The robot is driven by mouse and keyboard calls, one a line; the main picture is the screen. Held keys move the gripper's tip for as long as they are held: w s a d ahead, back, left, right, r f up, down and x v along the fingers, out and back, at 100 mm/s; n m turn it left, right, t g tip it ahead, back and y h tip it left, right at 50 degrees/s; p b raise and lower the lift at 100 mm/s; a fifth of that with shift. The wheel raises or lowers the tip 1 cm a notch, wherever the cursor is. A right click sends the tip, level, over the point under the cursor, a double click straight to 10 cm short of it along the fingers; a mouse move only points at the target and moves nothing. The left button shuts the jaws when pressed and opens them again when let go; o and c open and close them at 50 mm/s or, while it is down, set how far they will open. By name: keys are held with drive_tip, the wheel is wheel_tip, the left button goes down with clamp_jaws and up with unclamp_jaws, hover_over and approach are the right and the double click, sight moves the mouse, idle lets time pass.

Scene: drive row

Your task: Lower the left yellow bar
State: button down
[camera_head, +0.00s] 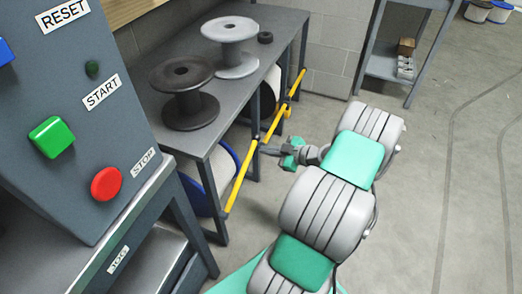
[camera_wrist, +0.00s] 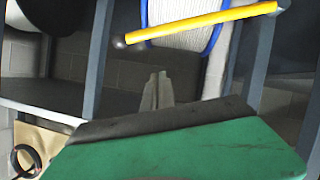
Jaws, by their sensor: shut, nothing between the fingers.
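The left yellow bar (camera_head: 241,178) slants across the front of the grey bench, from a low end by the front leg to a high end near my gripper. In the wrist view the yellow bar (camera_wrist: 200,25) crosses a blue-rimmed reel of white cable, with a dark knob at its left end. My gripper (camera_head: 262,149) is near the bar's upper end in the head view. In the wrist view my gripper's fingers (camera_wrist: 158,76) are together and empty, below the bar in the picture. Whether they touch it I cannot tell.
More yellow bar (camera_head: 276,123) continues along the bench to the right. A blue-rimmed reel (camera_head: 222,175) sits under the bench (camera_head: 228,88); a dark spool (camera_head: 184,95) and a grey spool (camera_head: 231,45) stand on top. A button panel (camera_head: 95,120) is at left.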

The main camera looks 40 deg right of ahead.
sight(250, 149)
drive_tip(key=w+a+f+b, duration=0.1)
drive_tip(key=w+f+b, duration=0.2)
drive_tip(key=w+f, duration=0.4)
drive_tip(key=shift+b, duration=0.4)
drive_tip(key=shift+w+a, duration=0.1)
